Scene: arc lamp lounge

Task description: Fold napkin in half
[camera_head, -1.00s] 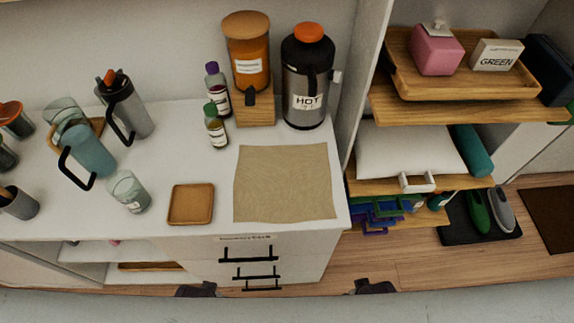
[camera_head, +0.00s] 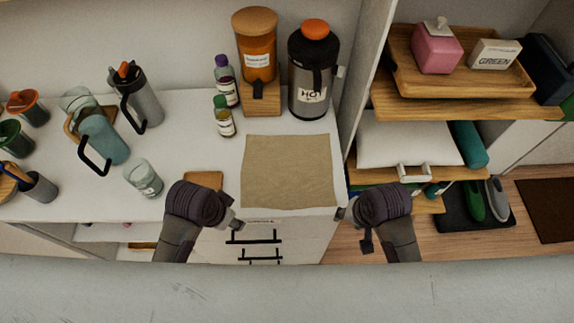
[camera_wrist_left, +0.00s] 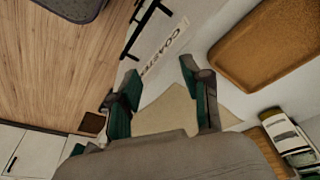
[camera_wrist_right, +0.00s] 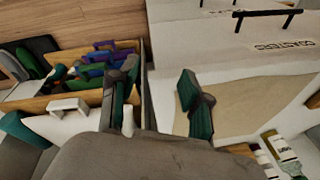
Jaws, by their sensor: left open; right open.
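The tan napkin (camera_head: 288,170) lies flat and unfolded on the white counter, near its right front corner. It also shows partly in the left wrist view (camera_wrist_left: 172,112) and in the right wrist view (camera_wrist_right: 252,104). My left gripper (camera_head: 238,226) is at the counter's front edge, just left of the napkin's near left corner; its fingers are apart and empty in the left wrist view (camera_wrist_left: 160,105). My right gripper (camera_head: 342,214) is by the napkin's near right corner; its fingers are apart and empty in the right wrist view (camera_wrist_right: 160,105). Neither visibly touches the napkin.
A brown coaster tray (camera_head: 204,180) lies left of the napkin, partly hidden by my left arm. Two small bottles (camera_head: 224,116), an orange canister (camera_head: 256,60) and a HOT flask (camera_head: 312,75) stand behind. A shelf unit (camera_head: 376,110) rises on the right.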

